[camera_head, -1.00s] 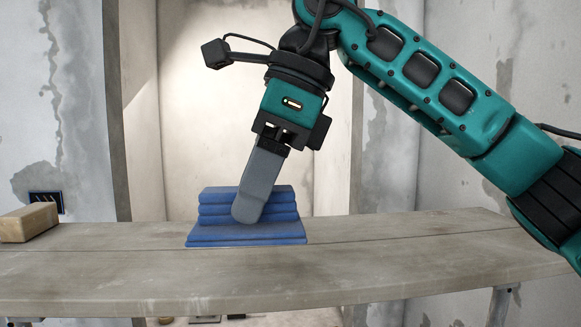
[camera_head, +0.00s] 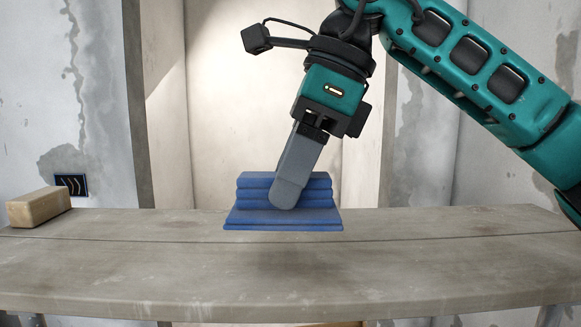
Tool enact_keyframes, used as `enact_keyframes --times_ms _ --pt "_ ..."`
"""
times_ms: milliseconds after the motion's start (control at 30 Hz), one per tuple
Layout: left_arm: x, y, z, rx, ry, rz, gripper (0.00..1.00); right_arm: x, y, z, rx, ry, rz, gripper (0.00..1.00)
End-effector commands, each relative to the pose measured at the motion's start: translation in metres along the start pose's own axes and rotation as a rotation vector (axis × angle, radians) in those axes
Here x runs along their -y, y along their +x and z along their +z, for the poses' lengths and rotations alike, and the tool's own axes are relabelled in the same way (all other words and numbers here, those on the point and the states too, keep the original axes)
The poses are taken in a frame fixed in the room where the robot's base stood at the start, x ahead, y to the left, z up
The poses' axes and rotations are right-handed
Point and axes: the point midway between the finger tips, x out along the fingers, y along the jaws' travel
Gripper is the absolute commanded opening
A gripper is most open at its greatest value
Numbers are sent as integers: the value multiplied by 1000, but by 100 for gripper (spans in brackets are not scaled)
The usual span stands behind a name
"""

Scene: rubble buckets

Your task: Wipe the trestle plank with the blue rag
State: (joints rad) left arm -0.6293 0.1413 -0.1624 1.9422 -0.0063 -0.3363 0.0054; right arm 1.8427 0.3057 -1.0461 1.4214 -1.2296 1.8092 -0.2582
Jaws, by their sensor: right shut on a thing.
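The blue rag (camera_head: 318,201) is a folded, layered stack at the middle of the trestle plank (camera_head: 160,265). My right gripper (camera_head: 284,196) comes down tilted from the upper right and is shut on the rag. One grey finger shows in front of the rag; the other is hidden. A soft shadow lies on the plank below and in front of the rag, so the rag appears slightly above the surface. The plank is grey and worn, with a long seam and pale scuffs. My left gripper is not in view.
A tan block (camera_head: 38,206) sits at the plank's far left end. A small dark blue sign (camera_head: 71,185) is on the stained wall behind it. The plank is otherwise clear on both sides of the rag.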

Motion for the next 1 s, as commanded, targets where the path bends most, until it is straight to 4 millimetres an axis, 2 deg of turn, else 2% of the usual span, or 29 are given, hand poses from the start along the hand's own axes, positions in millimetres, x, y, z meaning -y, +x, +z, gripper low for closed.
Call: enact_keyframes --times_ms 33,400,467,733,1000 --pt "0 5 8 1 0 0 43 0 11 -5 -1 1 1 4" --pt "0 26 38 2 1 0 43 0 60 -25 -1 0 0 4" --pt "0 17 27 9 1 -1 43 8 49 -21 0 3 1 4" --pt "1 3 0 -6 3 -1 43 38 50 -21 0 2 1 4" --pt "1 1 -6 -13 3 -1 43 46 54 -22 0 -1 0 4"
